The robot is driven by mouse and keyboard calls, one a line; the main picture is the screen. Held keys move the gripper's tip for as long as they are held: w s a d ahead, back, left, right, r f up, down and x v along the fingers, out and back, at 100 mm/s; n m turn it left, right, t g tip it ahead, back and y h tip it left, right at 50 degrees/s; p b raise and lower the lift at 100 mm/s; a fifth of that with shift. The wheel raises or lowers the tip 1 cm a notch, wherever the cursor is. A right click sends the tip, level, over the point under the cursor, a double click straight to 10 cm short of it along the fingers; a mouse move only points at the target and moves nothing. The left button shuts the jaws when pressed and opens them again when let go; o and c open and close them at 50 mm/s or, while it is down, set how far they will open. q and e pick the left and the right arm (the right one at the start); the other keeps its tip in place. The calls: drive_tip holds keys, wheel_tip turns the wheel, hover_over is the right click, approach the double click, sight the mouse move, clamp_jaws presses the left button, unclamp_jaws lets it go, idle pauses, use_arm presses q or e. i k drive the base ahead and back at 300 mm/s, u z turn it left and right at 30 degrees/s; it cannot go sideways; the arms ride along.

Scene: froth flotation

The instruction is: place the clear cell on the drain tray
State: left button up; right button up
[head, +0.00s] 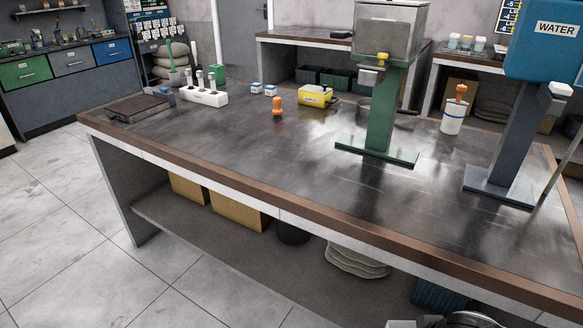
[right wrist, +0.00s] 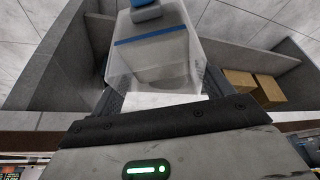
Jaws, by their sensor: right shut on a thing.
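The clear cell (right wrist: 150,70) is a see-through box with a blue band and a blue piece at its far end, in the right wrist view. My right gripper (right wrist: 160,88) is shut on it, with a dark finger on each side. The cell does not show in the head view. A low, dark, flat tray (head: 138,106), which looks like the drain tray, lies at the far left end of the bench with nothing visible on it. My left gripper is not in view.
The bench (head: 240,150) has a green stand (head: 380,110), a blue WATER tank (head: 550,45) on a grey stand, a white bottle rack (head: 204,96), an orange-topped object (head: 277,105) and a yellow box (head: 316,96). The bench top's front middle is clear. Cardboard boxes (head: 236,212) sit underneath.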

sight(137, 103)
drive_tip(key=z, duration=1.05)
drive_tip(key=k, duration=0.15)
drive_tip(key=u, duration=3.05)
drive_tip(key=i, duration=1.75)
drive_tip(key=z, duration=0.5)
drive_tip(key=i, duration=1.15)
drive_tip(key=z, duration=0.75)
